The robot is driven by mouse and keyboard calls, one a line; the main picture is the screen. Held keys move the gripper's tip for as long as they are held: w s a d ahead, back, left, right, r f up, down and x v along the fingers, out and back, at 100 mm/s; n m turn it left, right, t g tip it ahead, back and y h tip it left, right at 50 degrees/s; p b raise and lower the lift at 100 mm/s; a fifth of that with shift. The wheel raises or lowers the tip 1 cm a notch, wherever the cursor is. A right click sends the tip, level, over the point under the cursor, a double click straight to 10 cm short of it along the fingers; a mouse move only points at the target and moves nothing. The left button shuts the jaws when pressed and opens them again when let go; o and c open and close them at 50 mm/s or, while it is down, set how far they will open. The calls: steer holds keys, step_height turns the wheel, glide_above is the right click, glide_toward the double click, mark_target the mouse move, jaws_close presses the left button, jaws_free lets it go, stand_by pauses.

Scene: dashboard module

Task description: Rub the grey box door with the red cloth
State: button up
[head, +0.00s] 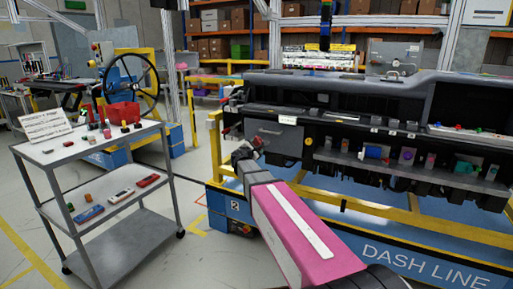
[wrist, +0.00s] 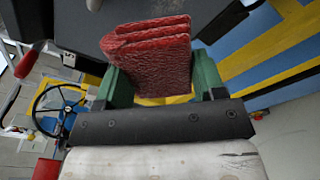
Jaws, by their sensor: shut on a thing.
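The red cloth (wrist: 152,58) is a folded, rough-textured pad in the wrist view. My gripper (wrist: 158,82) is shut on it, with a green finger at each side. In the head view my gripper (head: 247,153) is at the end of my pink arm, just below and left of the grey box door (head: 275,134). The door is a flat grey panel at the left of the dashboard and looks shut. A dark grey surface lies just beyond the cloth in the wrist view; I cannot tell whether they touch.
The dashboard module (head: 350,97) stands on a blue and yellow frame, with a shelf (head: 400,170) of small coloured items. A grey trolley (head: 100,150) with tools and a red bin stands at the left. A steering wheel (head: 131,78) is behind it. Floor is free between trolley and frame.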

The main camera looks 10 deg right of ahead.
steer(key=v, duration=0.3)
steer(key=shift+a+f, duration=0.15)
stand_by(0.4)
steer(key=shift+w, duration=0.25)
stand_by(0.3)
steer(key=shift+s+d+r+x, duration=0.1)
steer(key=shift+d+x, duration=0.05)
steer(key=shift+x, duration=0.95)
steer(key=shift+s+d+r+x, duration=0.1)
steer(key=shift+x, duration=1)
steer(key=shift+d+r+x, duration=0.1)
steer(key=shift+d+x, duration=0.05)
steer(key=shift+x, duration=0.95)
steer(key=shift+x, duration=1)
steer(key=shift+s+r, duration=0.1)
steer(key=s+d, duration=0.2)
steer(key=d, duration=0.1)
steer(key=shift+s+d, duration=0.15)
steer(key=shift+d, duration=0.05)
